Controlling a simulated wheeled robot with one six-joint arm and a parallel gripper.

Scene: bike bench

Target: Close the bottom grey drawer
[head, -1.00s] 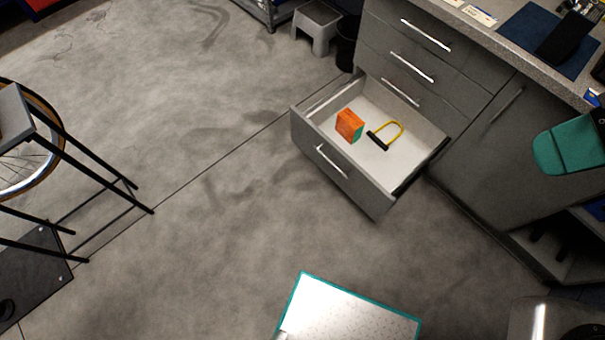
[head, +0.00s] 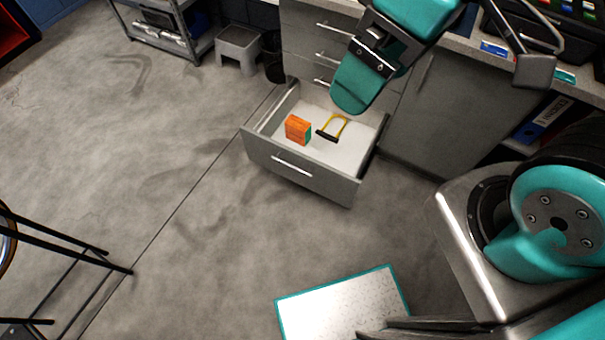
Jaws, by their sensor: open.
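The bottom grey drawer (head: 300,172) is pulled far out of the grey cabinet, with a silver bar handle (head: 292,163) on its front. Inside it lie an orange box (head: 297,129) with a green side and a yellow U-shaped lock (head: 335,125) with a black bar. My gripper (head: 354,92) is open and appears above the drawer's back right part in the picture, with nothing seen in it. It hides part of the drawer's rear and the cabinet front. I cannot tell its height over the drawer.
The upper drawers (head: 300,42) are shut. A cabinet door (head: 440,115) stands to the right, below the worktop. A grey step stool (head: 238,48) and a black bin (head: 272,58) stand left of the cabinet. The floor (head: 190,220) before the drawer is clear.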

